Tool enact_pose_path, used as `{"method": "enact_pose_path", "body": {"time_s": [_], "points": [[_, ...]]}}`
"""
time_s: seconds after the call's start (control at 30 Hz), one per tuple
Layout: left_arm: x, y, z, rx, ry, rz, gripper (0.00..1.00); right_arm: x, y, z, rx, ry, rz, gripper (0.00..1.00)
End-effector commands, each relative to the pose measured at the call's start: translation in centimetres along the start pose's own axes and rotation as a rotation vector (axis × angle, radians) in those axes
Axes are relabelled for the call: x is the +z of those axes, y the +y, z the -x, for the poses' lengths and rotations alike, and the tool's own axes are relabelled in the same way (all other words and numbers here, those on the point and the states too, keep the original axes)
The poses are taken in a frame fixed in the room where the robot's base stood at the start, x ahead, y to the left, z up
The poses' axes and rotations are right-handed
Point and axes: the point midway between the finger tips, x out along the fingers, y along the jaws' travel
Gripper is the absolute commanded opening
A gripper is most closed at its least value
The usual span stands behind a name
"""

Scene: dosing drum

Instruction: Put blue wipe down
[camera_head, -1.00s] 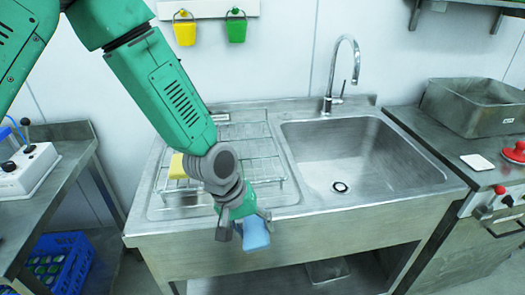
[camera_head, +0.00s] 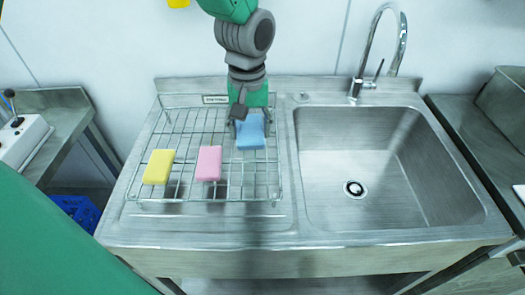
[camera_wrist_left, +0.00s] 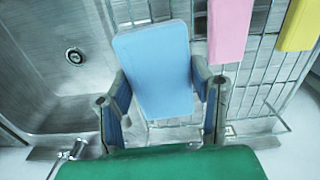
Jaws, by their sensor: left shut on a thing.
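The blue wipe (camera_head: 251,133) is at the right side of the wire rack (camera_head: 222,180), beside the sink. It also shows large in the left wrist view (camera_wrist_left: 158,65), between the two fingers. My left gripper (camera_head: 245,126) reaches over the rack from behind and is shut on the blue wipe. The wipe is over the rack's wires; I cannot tell whether it touches them. My right gripper is not in view.
A pink wipe (camera_head: 208,163) and a yellow wipe (camera_head: 158,167) lie on the rack, left of the blue one. The empty sink basin (camera_head: 385,165) is to the right, with the faucet (camera_head: 375,60) behind it. Bare wires lie between the wipes.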

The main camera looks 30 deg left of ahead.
Motion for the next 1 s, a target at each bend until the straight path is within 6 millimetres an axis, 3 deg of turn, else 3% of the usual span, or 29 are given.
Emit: {"method": "enact_pose_path", "body": {"time_s": [0.27, 0.53, 0.87, 1.0], "points": [[-0.3, 0.3, -0.4, -0.003, -0.003, -0.001, 0.00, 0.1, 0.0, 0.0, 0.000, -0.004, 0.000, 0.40], [-0.2, 0.2, -4.8, -0.004, -0.007, -0.001, 0.00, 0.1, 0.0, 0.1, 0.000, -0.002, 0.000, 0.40], [-0.2, 0.2, -8.8, -0.004, -0.006, 0.000, 0.00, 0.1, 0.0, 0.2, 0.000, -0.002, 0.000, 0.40], [-0.3, 0.2, -9.6, -0.003, -0.004, -0.001, 0.00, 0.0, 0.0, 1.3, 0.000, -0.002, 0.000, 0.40]]}}
